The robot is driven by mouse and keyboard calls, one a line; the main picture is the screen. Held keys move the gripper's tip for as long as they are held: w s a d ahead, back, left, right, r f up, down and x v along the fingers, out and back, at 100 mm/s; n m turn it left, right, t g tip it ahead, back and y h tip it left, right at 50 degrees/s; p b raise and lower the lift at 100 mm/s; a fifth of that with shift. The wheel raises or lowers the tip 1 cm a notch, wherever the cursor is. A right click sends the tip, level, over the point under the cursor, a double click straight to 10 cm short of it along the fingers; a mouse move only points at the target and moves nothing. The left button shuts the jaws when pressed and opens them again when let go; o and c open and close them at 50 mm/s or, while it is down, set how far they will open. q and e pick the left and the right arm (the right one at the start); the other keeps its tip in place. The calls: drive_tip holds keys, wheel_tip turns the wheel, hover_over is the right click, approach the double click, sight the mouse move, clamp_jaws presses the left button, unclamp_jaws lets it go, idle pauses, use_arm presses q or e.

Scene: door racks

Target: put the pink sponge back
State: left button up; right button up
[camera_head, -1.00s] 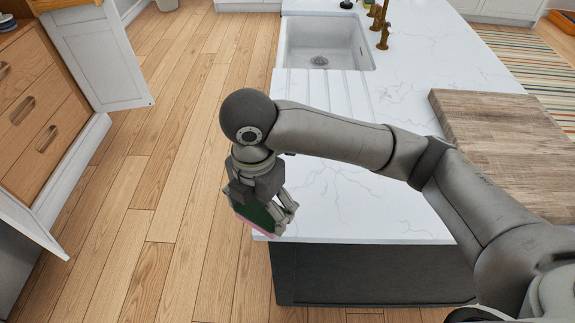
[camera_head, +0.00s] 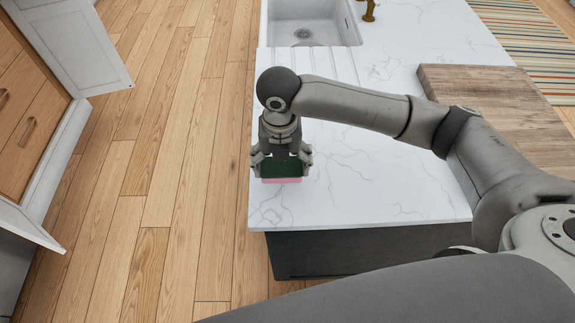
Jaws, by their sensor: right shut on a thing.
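The sponge (camera_head: 281,180) has a dark green upper layer and a pink lower layer. My right gripper (camera_head: 281,172) is shut on it, with one finger at each side. The gripper points down over the near left part of the white marble counter (camera_head: 350,190). Whether the sponge touches the counter or hangs just above it, I cannot tell. My left gripper is not in view.
A white sink (camera_head: 310,22) with a drain and grooved drainboard lies at the back. A brass tap (camera_head: 369,10) stands beside it. A wooden board (camera_head: 500,105) lies at the right. An open white cabinet door (camera_head: 70,45) stands at the left.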

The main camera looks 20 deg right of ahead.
sight(287, 171)
drive_tip(key=shift+w+d+f, duration=0.25)
drive_tip(key=shift+d+f, duration=0.1)
drive_tip(key=shift+f, duration=0.15)
drive_tip(key=shift+w+d+f, duration=0.2)
drive_tip(key=shift+d+f, duration=0.15)
drive_tip(key=shift+f, duration=0.15)
drive_tip(key=f+p, duration=0.2)
drive_tip(key=f, duration=0.1)
drive_tip(key=shift+w+d, duration=0.1)
drive_tip(key=shift+d, duration=0.1)
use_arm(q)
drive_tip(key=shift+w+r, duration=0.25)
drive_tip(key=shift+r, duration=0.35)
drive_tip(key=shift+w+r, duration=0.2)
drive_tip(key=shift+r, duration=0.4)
use_arm(e)
drive_tip(key=shift+f, duration=0.3)
drive_tip(key=shift+f, duration=0.15)
drive_tip(key=o, duration=0.8)
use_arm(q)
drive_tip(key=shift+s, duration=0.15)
